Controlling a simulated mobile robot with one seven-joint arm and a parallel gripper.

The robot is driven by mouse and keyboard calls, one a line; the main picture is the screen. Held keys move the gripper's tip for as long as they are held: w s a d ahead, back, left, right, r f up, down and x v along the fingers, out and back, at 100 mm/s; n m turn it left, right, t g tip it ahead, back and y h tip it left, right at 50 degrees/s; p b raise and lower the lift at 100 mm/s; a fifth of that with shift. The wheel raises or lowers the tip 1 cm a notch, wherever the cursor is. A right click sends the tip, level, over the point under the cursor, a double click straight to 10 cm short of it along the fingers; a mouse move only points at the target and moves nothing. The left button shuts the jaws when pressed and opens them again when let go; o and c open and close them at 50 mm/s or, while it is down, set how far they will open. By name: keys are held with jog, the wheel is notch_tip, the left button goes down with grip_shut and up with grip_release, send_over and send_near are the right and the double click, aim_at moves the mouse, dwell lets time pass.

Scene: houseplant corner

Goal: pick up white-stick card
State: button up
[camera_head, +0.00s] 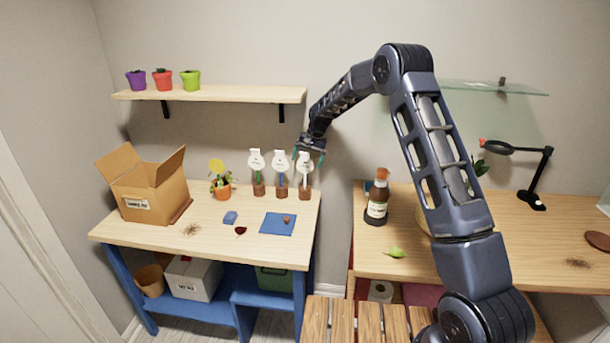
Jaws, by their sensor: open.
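Three white cards on sticks stand upright in brown holders at the right back of the left table. The left card (256,161) has a green stick and the middle card (281,161) has a blue stick. The right card (305,163) appears to have a white stick, and its holder (305,193) is brown. My gripper (309,156) is open and points down at the top of the right card. Its fingertips appear to be on either side of the card's upper part; I cannot tell whether they touch it. The gripper hides part of the card's top.
A brown bottle (376,203) stands on the right table. A shelf (230,93) hangs above.

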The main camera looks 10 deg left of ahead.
jog(key=shift+x, duration=0.8)
jog(key=c, duration=1.7)
jog(key=shift+o, duration=0.2)
jog(key=shift+r, duration=0.1)
